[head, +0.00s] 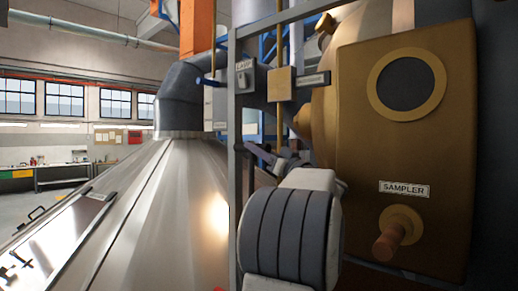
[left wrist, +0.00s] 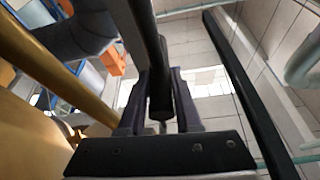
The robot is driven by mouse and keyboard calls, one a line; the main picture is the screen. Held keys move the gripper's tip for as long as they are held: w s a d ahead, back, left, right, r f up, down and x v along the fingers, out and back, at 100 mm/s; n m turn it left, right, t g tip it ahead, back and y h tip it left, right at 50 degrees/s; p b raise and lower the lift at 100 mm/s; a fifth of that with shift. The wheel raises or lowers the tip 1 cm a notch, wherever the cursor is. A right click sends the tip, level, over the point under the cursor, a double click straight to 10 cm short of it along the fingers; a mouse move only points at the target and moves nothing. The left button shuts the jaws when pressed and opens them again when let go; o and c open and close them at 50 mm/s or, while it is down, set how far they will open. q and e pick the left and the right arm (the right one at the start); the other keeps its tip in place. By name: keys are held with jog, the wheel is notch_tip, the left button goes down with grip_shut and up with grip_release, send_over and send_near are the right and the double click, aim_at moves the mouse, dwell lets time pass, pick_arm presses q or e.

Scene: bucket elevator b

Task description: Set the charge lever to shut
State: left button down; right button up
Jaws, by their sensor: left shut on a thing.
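My left gripper (head: 262,155) is beside a grey upright post in the middle of the head view, small behind my own bulky striped wrist. In the left wrist view the left gripper (left wrist: 160,82) has its two dark fingers closed around a dark bar, which I take to be the charge lever (left wrist: 148,35). The bar runs from the top edge down between the fingers. In the head view the lever is mostly hidden by the gripper and post, and no charge label can be read. My right gripper is in neither view.
A brown cabinet with a SAMPLER plate (head: 404,189), a round window (head: 406,84) and a knob (head: 391,241) stands close on the right. The grey post (head: 236,120) is close by. A large metal cone (head: 170,215) fills the left. A second long dark bar (left wrist: 250,95) shows in the wrist view.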

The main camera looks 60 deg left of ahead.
pick_arm(q)
jog(key=shift+w, duration=0.2)
jog(key=c, duration=0.8)
grip_release()
jog(key=shift+o, duration=1)
jog(key=shift+w+a, duration=0.1)
jog(key=shift+w, duration=0.05)
jog(key=shift+d+f+b, duration=0.2)
jog(key=shift+d+b, duration=0.1)
jog(key=b+v, duration=0.4)
jog(key=v, duration=0.3)
jog(key=shift+d+r, duration=0.1)
jog(key=shift+r, duration=0.1)
